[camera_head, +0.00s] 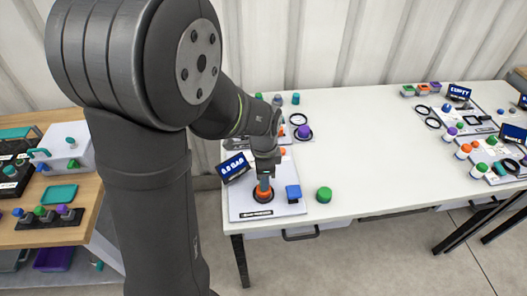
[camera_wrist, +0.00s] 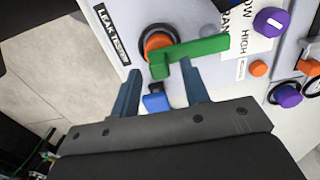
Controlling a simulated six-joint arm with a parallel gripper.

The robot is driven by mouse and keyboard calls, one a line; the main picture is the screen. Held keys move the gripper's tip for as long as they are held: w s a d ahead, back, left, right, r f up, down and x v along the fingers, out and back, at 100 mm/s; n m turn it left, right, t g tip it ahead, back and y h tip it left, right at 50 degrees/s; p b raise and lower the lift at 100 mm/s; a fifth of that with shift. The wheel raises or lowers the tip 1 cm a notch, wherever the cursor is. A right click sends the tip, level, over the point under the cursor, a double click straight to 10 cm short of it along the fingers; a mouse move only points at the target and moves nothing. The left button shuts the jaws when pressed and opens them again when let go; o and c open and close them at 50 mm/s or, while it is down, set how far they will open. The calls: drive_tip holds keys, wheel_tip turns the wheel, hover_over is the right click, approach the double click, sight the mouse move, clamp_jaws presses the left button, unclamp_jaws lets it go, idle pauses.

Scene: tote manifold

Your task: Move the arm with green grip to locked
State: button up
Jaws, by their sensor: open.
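In the wrist view a green bar-like grip (camera_wrist: 205,46) lies over the edge of an orange round part (camera_wrist: 158,41) with a dark ring, on a pale plate labelled as a leak tester (camera_wrist: 110,32). My gripper (camera_wrist: 160,68) is open, its two fingers apart at the near side of the green grip. The right fingertip overlaps the grip in the picture; I cannot tell if it touches. In the head view my gripper (camera_head: 265,172) points down over the orange part (camera_head: 263,192), and the green grip is hidden there. No locked mark is readable.
A tilted display (camera_head: 233,168) stands at the plate's left. The white table (camera_head: 365,150) is clear in the middle.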

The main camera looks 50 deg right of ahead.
wheel_tip(320, 180, up, 16)
idle(0.3)
drive_tip(key=shift+f, duration=0.1)
idle(0.4)
wheel_tip(320, 180, down, 17)
drive_tip(key=shift+f, duration=0.2)
idle(0.4)
